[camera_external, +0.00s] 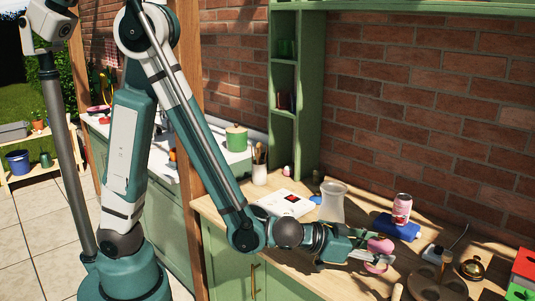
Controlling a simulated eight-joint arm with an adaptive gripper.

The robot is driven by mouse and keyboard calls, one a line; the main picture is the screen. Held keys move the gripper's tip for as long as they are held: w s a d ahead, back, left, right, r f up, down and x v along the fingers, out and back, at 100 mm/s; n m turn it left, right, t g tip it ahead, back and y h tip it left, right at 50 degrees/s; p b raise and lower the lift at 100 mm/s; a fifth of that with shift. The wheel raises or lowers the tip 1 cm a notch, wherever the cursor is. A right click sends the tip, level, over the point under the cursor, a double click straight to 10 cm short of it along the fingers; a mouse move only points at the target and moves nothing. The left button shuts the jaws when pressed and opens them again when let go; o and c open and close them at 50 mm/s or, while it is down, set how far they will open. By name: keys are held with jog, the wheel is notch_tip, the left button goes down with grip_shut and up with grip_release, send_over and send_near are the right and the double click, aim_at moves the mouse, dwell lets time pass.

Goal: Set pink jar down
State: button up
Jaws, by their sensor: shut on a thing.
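The pink jar (380,246) is a small rounded pink thing at the end of my arm, low in the right half of the view. My gripper (371,254) is shut on it, with the fingers reaching in from the left. Pink shows above and below the fingers, which hide its middle. It is held over the wooden counter (325,265); I cannot tell whether its bottom touches the wood.
Behind the jar, a pink can (402,208) stands by a blue block (397,228). A pale vase (332,202) and a white book (286,201) are further left. A wooden stand (436,284), a brass pot (472,268) and red and green boxes (523,268) crowd the right.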

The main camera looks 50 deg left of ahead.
jog(key=shift+f, duration=0.15)
jog(key=shift+f+b, duration=0.75)
jog(key=shift+f, duration=1.3)
jog(key=shift+f, duration=0.1)
jog(key=o, duration=1.7)
jog(key=shift+s+r, duration=0.1)
jog(key=shift+r, duration=0.1)
jog(key=p+v, duration=0.2)
jog(key=v, duration=0.9)
jog(key=shift+s+a, duration=0.25)
jog(key=shift+s, duration=0.05)
jog(key=shift+w+a+r+p, duration=0.1)
jog(key=shift+a+r+p, duration=0.05)
jog(key=shift+p, duration=0.15)
